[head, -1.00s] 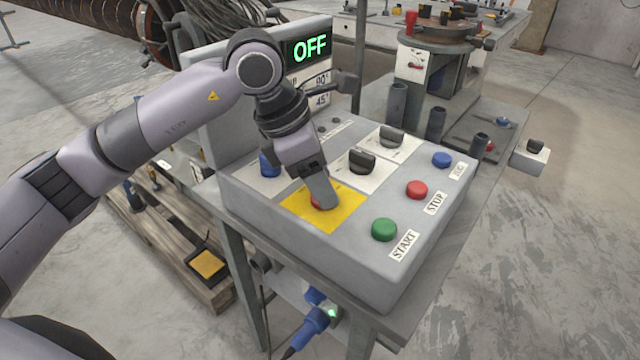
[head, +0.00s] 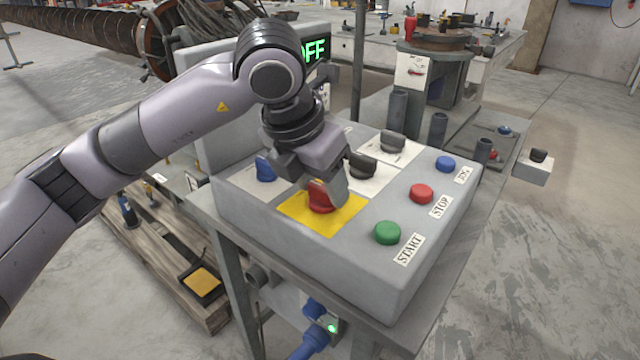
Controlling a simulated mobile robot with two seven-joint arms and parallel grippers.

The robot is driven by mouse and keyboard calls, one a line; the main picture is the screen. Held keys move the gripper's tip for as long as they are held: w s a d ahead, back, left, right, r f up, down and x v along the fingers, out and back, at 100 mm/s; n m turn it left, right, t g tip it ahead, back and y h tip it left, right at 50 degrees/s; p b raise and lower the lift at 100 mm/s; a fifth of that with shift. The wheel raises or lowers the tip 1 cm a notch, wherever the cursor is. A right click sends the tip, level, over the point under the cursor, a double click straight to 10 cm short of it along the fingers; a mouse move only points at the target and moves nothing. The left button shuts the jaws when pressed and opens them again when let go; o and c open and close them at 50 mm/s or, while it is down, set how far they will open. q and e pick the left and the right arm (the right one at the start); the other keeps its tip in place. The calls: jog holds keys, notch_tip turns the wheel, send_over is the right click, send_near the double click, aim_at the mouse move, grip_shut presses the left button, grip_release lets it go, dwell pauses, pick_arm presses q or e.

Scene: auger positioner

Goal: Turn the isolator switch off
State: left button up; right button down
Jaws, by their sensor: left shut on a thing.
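The red rotary switch (head: 321,198) sits on a yellow plate (head: 335,216) on the grey sloped control box (head: 360,262); I take it as the isolator switch. My left gripper (head: 333,195) comes down on it from above and is shut on it. The fingers hide part of the switch, so its exact angle is hard to tell. My right gripper is not in view.
Close by on the box are a blue knob (head: 265,168), two black knobs (head: 362,165) (head: 392,141), and green (head: 387,232), red (head: 421,194) and blue (head: 445,164) buttons. A small box with a black knob (head: 538,156) juts out right.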

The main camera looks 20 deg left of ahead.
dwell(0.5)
pick_arm(q)
jog(key=o, duration=1)
jog(key=shift+o, duration=0.2)
jog(key=d+v, duration=0.1)
jog(key=v, duration=0.6)
jog(key=shift+a, duration=0.45)
jog(key=shift+s, duration=0.15)
